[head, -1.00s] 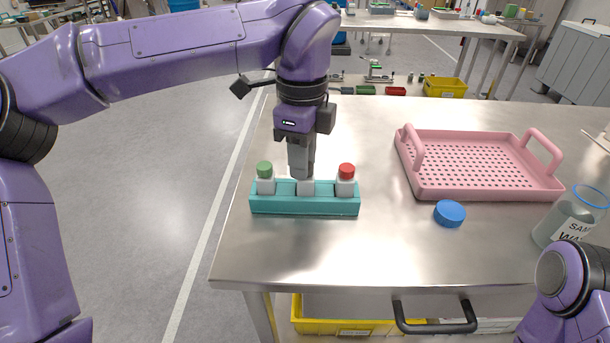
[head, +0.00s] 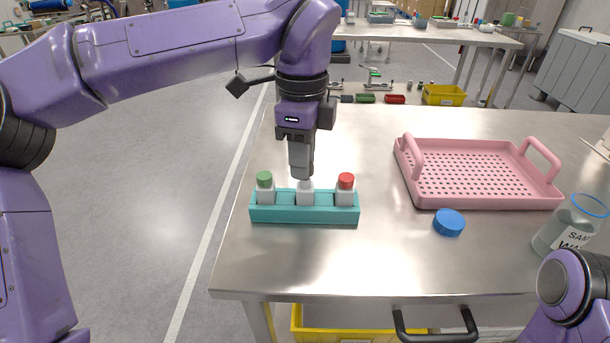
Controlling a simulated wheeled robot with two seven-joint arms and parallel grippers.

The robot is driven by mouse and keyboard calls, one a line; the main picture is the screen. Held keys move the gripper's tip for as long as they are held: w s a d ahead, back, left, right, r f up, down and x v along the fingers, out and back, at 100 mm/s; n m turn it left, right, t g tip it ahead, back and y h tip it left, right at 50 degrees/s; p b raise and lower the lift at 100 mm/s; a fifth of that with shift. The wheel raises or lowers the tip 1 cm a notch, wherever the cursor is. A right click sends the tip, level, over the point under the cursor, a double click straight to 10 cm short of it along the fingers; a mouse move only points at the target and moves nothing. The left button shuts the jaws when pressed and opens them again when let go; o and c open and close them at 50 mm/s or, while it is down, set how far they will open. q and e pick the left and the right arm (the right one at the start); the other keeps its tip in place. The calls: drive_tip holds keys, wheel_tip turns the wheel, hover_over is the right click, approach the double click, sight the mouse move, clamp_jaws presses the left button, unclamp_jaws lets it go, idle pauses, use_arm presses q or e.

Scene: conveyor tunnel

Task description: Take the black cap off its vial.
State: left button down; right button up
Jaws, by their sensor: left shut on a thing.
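A teal rack (head: 290,215) stands near the table's left edge and holds three white vials in a row. The middle vial (head: 305,196) is upright in the rack with its pale neck showing. My left gripper (head: 301,174) points straight down above this vial and is shut. Its fingers hide the black cap, which I take to be between them. I cannot tell whether the cap is still touching the vial. My right gripper is out of view.
A green-capped vial (head: 265,188) and a red-capped vial (head: 346,188) flank the middle one closely. A blue lid (head: 448,222), a pink perforated tray (head: 480,203) and a glass jar (head: 566,226) stand to the right. The table front is clear.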

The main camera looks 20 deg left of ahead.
use_arm(q)
drive_tip(key=shift+r, duration=0.3)
wheel_tip(320, 180, up, 5)
drive_tip(key=p, duration=0.4)
drive_tip(key=shift+f, duration=0.1)
